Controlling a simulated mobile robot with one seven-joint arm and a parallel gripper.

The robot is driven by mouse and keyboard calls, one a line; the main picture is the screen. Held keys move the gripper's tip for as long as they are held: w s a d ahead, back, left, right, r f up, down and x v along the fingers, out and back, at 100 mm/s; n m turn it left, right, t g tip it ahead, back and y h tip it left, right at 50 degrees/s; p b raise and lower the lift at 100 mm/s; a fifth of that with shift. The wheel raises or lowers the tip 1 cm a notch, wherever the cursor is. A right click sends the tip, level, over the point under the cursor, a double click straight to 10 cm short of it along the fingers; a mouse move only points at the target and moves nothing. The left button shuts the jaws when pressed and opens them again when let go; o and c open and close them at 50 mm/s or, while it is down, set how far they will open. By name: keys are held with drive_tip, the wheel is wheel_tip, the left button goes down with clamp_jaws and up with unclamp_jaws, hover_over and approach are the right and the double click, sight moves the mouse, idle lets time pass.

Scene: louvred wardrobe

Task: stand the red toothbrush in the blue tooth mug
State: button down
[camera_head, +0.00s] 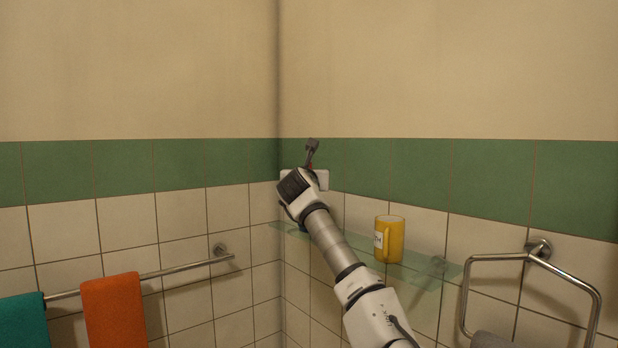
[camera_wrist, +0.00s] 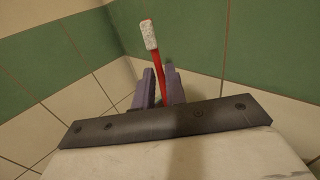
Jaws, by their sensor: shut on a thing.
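The red toothbrush (camera_wrist: 158,62) shows in the wrist view with its white bristle head up. My gripper (camera_wrist: 160,88) is shut on its red stem, which rises between the two purple-grey fingers. In the head view my gripper (camera_head: 310,160) is in front of the wall corner, above the left end of the glass shelf; the toothbrush is hard to make out there. The blue tooth mug is not clearly seen. A small dark blue patch (camera_head: 302,228) shows below my wrist at the shelf; I cannot tell if it is the mug, mostly hidden behind my arm.
A yellow mug (camera_head: 394,240) with a white label stands on the glass shelf (camera_head: 430,273), right of my arm. An orange towel (camera_head: 113,310) and a teal towel (camera_head: 22,322) hang on a rail at left. A metal towel ring (camera_head: 467,290) is at right.

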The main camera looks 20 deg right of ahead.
drive_tip(key=c, duration=1.4)
unclamp_jaws()
drive_tip(key=shift+o, duration=0.2)
drive_tip(key=b+v, duration=0.6)
drive_tip(key=v, duration=0.8)
drive_tip(key=shift+w, duration=0.1)
